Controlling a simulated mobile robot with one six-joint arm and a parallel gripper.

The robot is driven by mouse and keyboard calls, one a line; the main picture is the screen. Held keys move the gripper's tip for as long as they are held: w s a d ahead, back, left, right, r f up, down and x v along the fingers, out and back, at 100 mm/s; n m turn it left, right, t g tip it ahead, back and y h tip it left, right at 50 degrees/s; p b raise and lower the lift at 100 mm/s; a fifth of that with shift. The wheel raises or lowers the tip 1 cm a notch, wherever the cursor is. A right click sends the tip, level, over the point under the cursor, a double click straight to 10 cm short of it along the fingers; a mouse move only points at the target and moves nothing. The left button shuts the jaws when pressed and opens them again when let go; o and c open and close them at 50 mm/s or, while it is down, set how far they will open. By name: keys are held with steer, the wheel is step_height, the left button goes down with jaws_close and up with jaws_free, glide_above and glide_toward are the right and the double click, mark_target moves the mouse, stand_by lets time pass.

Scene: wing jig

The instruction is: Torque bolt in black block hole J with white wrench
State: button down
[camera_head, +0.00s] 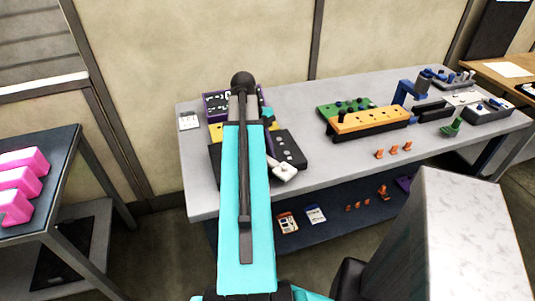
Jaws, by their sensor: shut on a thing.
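My cyan arm stretches over the left end of the grey table and covers much of the work there. My gripper (268,118) is mostly hidden behind the arm; only a small teal part shows at its right side, and the fingertips cannot be seen. A white wrench (284,172) pokes out to the right of the arm over the black block, and it is held in the shut gripper. The black block (291,149) lies at the table's front left, partly behind my arm. Hole J and its bolt cannot be made out.
A yellow block (215,131) and a purple block (213,104) stand behind the black one. An orange block (371,120), a green block (330,112) and blue-grey fixtures (411,90) stand farther right. Small orange parts (394,150) lie near the front edge. Table between is clear.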

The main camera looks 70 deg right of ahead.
steer(key=shift+w+a+r+m+p, duration=0.2)
steer(key=shift+a+m+p, duration=0.2)
steer(key=shift+a+m, duration=0.2)
steer(key=shift+w+a+f+m+y, duration=0.15)
steer(key=shift+a+m+y, duration=0.15)
steer(key=shift+p, duration=0.35)
steer(key=shift+w+a+m+t+p, duration=0.3)
steer(key=shift+w+a+m+p, duration=0.1)
steer(key=shift+m+p, duration=0.15)
steer(key=shift+s, duration=0.1)
